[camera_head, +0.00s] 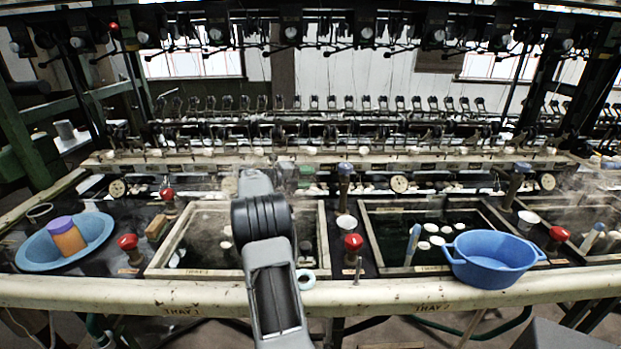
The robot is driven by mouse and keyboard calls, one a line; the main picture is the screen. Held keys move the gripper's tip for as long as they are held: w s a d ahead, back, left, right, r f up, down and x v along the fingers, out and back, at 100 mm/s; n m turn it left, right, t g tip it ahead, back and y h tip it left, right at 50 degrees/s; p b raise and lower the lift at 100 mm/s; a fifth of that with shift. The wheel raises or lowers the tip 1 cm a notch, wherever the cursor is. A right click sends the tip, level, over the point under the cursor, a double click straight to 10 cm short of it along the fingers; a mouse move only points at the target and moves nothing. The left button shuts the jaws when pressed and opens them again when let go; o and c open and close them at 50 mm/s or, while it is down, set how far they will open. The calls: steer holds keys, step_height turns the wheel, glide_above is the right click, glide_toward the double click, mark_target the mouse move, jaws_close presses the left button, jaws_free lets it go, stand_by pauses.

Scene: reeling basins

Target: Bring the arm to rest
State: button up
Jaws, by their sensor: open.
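My arm rises from the bottom centre of the head view and reaches forward over the left basin, marked TRAY 1 (190,272). My gripper (285,174) is at its far end, mostly hidden behind my own arm links and small in the picture. It is open, and I see nothing held in it. The fingertips are hard to make out against the machine behind.
A blue oval bowl (32,257) holds an orange jar with a purple lid (66,236) at left. A blue tub (490,262) sits at the front of TRAY 2 (372,240), where white cocoons (432,228) float. Red knobs (353,241) stand between basins. Reeling machinery fills the back.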

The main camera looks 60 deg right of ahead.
stand_by(0.5)
steer(key=w+a+r+n+t+h+p, duration=0.3)
steer(key=w+a+r+n+t+p, duration=0.1)
steer(key=w+a+r+n+t, duration=0.85)
steer(key=w+a+r+n+t+y+p, duration=0.1)
steer(key=w+a+n+t+y, duration=0.15)
steer(key=a+n, duration=0.3)
steer(key=w+a+r+n+t+y, duration=0.1)
steer(key=w+a+n+t+y, duration=0.1)
steer(key=a+n+t+y, duration=0.3)
steer(key=w+a+r+n+t+y+p, duration=0.1)
steer(key=w+a+r+n+t, duration=0.15)
steer(key=a, duration=0.45)
steer(key=s+a+f+n+y+p, duration=0.1)
steer(key=s+a+f+n+y, duration=0.1)
steer(key=a+n+y, duration=0.3)
steer(key=s+a+f+n+y+p, duration=0.1)
steer(key=s+a+n, duration=0.2)
steer(key=a, duration=0.4)
steer(key=s+a+f+n+g+y+p, duration=0.1)
steer(key=s+a+f+n+g, duration=0.3)
steer(key=s, duration=0.5)
steer(key=s+a+f+n+g+y+p, duration=0.1)
steer(key=s+a+f+n+g, duration=0.3)
steer(key=s, duration=0.6)
steer(key=shift+s+a+f+n+g+p, duration=0.25)
steer(key=shift+a+n+g, duration=0.2)
steer(key=shift+a+n, duration=0.55)
steer(key=shift+a+r, duration=0.1)
